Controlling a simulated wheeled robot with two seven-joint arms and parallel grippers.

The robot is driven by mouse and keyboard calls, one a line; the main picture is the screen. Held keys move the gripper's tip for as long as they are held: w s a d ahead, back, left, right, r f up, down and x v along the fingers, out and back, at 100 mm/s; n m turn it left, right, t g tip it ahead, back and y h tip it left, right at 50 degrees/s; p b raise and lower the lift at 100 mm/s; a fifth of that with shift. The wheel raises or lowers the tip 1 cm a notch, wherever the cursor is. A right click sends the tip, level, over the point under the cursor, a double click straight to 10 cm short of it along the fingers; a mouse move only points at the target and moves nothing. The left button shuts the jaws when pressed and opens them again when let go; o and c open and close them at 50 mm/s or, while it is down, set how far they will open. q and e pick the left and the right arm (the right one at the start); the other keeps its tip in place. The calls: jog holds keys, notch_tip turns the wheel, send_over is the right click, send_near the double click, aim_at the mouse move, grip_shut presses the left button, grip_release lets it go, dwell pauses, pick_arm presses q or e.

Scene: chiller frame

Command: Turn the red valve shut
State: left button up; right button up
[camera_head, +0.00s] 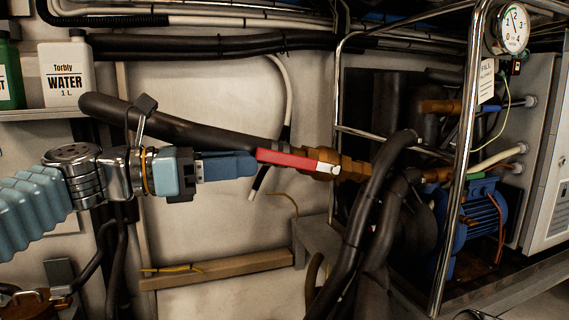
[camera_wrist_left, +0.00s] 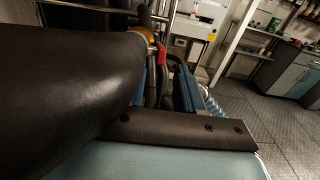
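The red valve handle (camera_head: 290,159) extends left from its pivot on the brass valve body (camera_head: 350,168), slanting slightly upward and roughly in line with the black insulated pipe. My left gripper (camera_head: 255,163) comes in from the left, with its blue fingertips at the handle's free end. In the left wrist view the two blue fingers stand apart, and the red handle (camera_wrist_left: 162,53) shows at the far end of the gap between them. I cannot tell whether either finger touches it. My right gripper is in neither view.
The thick black insulated pipe (camera_head: 190,125) runs just above my left gripper and fills the left of the wrist view. A chrome frame (camera_head: 466,130), black hoses (camera_head: 368,225) and a blue motor (camera_head: 480,220) stand to the right. A water bottle (camera_head: 67,75) stands on a shelf.

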aim_at(307, 157)
pick_arm(q)
jog(key=x, duration=0.7)
jog(key=shift+w+d, duration=0.15)
jog(key=shift+d, duration=0.2)
jog(key=shift+f, duration=0.1)
grip_shut()
